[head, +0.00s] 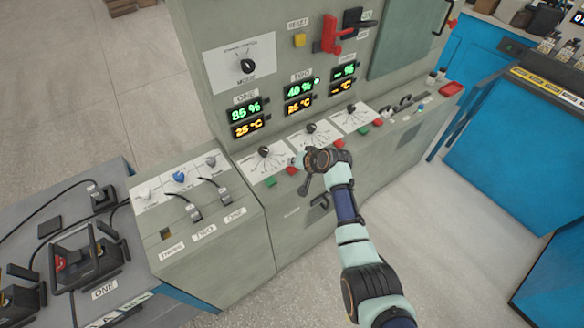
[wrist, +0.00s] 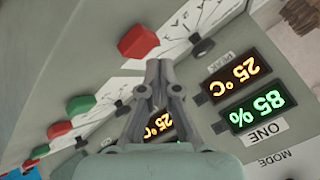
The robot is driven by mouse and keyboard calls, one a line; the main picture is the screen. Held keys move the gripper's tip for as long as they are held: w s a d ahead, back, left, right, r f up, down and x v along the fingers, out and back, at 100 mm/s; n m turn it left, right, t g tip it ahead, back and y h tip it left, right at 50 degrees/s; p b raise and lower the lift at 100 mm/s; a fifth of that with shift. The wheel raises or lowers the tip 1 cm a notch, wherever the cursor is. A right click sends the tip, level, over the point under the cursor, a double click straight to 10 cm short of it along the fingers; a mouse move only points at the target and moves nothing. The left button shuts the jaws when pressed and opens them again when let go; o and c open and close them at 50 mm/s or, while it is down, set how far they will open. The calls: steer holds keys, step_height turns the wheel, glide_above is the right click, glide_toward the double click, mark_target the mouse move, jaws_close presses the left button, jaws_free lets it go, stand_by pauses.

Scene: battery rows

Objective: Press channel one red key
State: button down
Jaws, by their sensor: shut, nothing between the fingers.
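The channel one red key (head: 292,170) sits on the sloped front ledge, right of a green key (head: 271,183), below the ONE dial. It shows large in the wrist view (wrist: 138,41), just left of my fingertips. My gripper (head: 297,160) is shut and empty, its tips close to the red key; I cannot tell whether they touch it. The wrist view shows the two fingers (wrist: 164,64) together, partly covering the white dial plate. The ONE display (head: 246,111) reads 85 % and 25 °C.
More red and green keys (head: 364,129) run along the ledge to the right. Dials (head: 264,151) stand close behind the keys. A red lever (head: 331,36) sticks out of the upper panel. A side console with switches (head: 194,205) stands at left. Open floor lies in front at right.

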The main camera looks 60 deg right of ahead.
mark_target(293, 169)
step_height(293, 169, up, 5)
steer(key=p, duration=0.4)
stand_by(0.8)
